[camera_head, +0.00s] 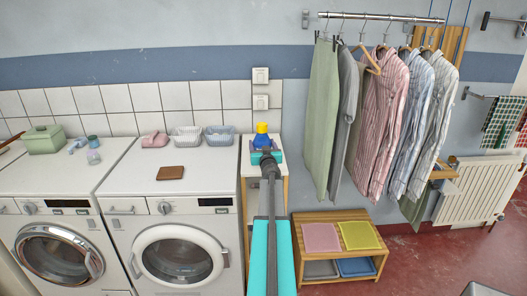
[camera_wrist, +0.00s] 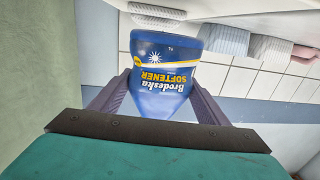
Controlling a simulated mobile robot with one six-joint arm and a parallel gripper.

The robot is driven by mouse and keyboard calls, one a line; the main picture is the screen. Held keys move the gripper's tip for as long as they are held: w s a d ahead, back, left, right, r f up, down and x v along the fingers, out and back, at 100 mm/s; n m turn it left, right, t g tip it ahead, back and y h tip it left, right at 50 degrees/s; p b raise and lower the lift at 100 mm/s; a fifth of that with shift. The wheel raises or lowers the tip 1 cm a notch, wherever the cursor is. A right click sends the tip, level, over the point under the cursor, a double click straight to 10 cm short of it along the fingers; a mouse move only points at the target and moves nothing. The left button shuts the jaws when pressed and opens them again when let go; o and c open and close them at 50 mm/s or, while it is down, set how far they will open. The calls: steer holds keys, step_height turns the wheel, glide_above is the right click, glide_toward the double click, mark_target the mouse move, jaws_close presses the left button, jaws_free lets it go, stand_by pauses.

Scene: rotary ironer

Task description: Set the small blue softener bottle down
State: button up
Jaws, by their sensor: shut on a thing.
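The small blue softener bottle (camera_head: 262,138) has a yellow cap and stands about upright in the head view, over the narrow wooden stand (camera_head: 247,163) right of the washing machines. My gripper (camera_head: 267,153) is in front of it and hides its lower part. In the wrist view, the bottle (camera_wrist: 165,62) shows its "Brodeska Softener" label upside down, between the two fingers of my gripper (camera_wrist: 160,80), which are shut on it. I cannot tell whether the bottle's base touches the stand top.
Two washing machines (camera_head: 180,208) stand left, with a brown wallet-like item (camera_head: 171,173) and baskets (camera_head: 221,135) on top. Shirts (camera_head: 383,120) hang from a rail at right. A low wooden bench (camera_head: 315,218) with coloured pads stands below them.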

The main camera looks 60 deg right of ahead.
steer(key=shift+d, duration=0.1)
steer(key=shift+d, duration=0.65)
steer(key=shift+a+f+b, duration=0.1)
steer(key=shift+f+b, duration=0.5)
steer(key=shift+f, duration=1.15)
steer(key=shift+f, duration=0.1)
steer(key=o, duration=1.5)
steer(key=shift+f, duration=0.1)
steer(key=v, duration=1.2)
steer(key=shift+b, duration=0.4)
